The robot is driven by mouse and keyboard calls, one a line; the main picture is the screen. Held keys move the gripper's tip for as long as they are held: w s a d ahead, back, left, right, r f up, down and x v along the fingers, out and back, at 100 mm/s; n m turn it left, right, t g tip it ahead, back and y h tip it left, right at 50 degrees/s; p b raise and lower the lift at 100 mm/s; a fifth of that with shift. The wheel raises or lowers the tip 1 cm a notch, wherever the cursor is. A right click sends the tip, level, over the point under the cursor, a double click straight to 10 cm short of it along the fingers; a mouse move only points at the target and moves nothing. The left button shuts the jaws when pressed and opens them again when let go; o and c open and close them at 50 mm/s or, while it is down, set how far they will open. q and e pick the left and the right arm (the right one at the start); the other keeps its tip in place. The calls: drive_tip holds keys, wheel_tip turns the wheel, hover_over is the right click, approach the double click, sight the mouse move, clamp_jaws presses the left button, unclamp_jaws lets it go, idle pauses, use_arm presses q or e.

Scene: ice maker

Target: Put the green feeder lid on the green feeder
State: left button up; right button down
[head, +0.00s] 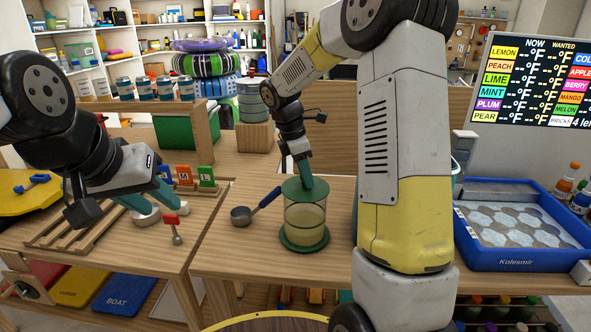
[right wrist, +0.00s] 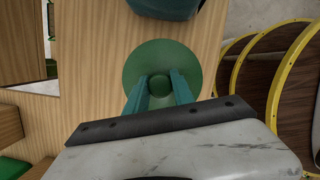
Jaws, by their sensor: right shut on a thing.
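The green feeder (head: 305,217) is a clear cylinder with pale contents and a green base, upright on the wooden table. The green feeder lid (head: 291,190) is a round disc at the cylinder's top; I cannot tell whether it is fully seated. In the right wrist view the lid (right wrist: 163,53) is seen from above. My right gripper (head: 306,184) points down and is shut on the lid's central knob; its fingers (right wrist: 160,84) flank the knob. My left gripper (head: 160,205) is open and empty over the left table.
A blue tray (head: 520,262) stands at the right. A red-handled tool (head: 175,232) and wooden slats (head: 70,232) are near my left gripper. Bare table lies before the feeder.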

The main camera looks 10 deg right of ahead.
drive_tip(key=shift+f, duration=0.2)
drive_tip(key=c, duration=1)
unclamp_jaws()
drive_tip(key=v, duration=0.7)
drive_tip(key=shift+r, duration=0.4)
drive_tip(key=shift+a, duration=0.1)
